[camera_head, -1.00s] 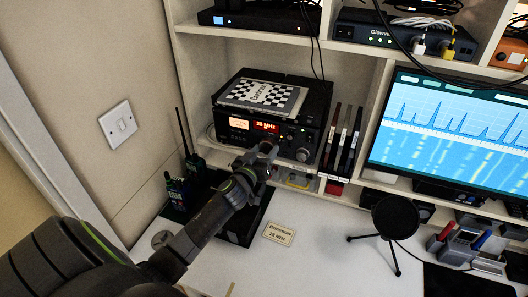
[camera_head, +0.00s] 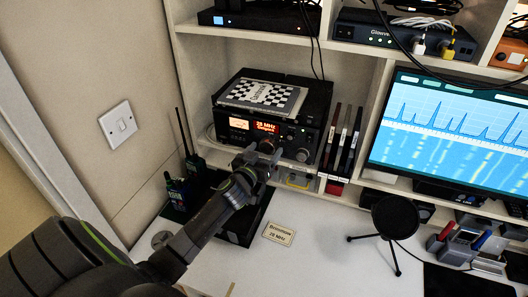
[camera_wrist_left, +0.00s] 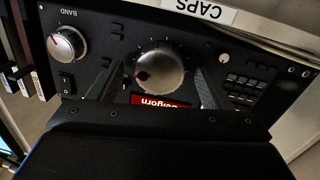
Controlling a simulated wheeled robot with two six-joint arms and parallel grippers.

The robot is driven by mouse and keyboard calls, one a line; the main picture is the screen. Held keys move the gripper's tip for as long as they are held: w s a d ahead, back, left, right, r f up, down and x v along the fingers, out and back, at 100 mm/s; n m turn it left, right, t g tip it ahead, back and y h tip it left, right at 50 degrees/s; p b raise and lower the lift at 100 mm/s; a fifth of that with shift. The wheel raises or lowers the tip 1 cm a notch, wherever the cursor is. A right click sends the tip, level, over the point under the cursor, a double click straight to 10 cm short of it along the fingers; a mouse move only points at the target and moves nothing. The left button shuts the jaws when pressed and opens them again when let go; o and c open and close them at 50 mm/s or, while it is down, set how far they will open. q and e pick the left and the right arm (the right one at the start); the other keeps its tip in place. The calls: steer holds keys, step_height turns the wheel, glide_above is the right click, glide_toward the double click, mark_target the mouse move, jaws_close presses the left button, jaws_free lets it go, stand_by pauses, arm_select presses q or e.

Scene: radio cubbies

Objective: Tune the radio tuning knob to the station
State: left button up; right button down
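The radio (camera_head: 268,116) stands in a cubby with its red display (camera_head: 265,127) lit; it shows 28 MHz and a second line that looks like a station name. In the left wrist view, the large silver tuning knob (camera_wrist_left: 161,69) is at the middle, near the red display strip (camera_wrist_left: 160,101). My left gripper (camera_head: 258,160) is in front of the radio's face. Its two fingers (camera_wrist_left: 157,83) stand open on either side of the knob, with gaps visible. In the head view the gripper partly hides the knob. My right gripper is not in view.
The smaller BAND knob (camera_wrist_left: 66,44) is beside the tuning knob. A card (camera_head: 279,233) marked 28 MHz lies on the desk; its name is hard to read. A handheld radio (camera_head: 176,191) stands left, binders (camera_head: 343,140) right, and a round black stand (camera_head: 396,218) further right.

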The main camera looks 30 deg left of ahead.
arm_select(q)
steer(key=shift+s+f, duration=0.1)
steer(key=shift+s, duration=0.45)
steer(key=s+d+b, duration=0.2)
steer(key=s+b, duration=0.1)
steer(key=s, duration=1.3)
steer(key=shift+d+r, duration=0.2)
steer(key=shift+d, duration=0.05)
stand_by(1.4)
stand_by(3.0)
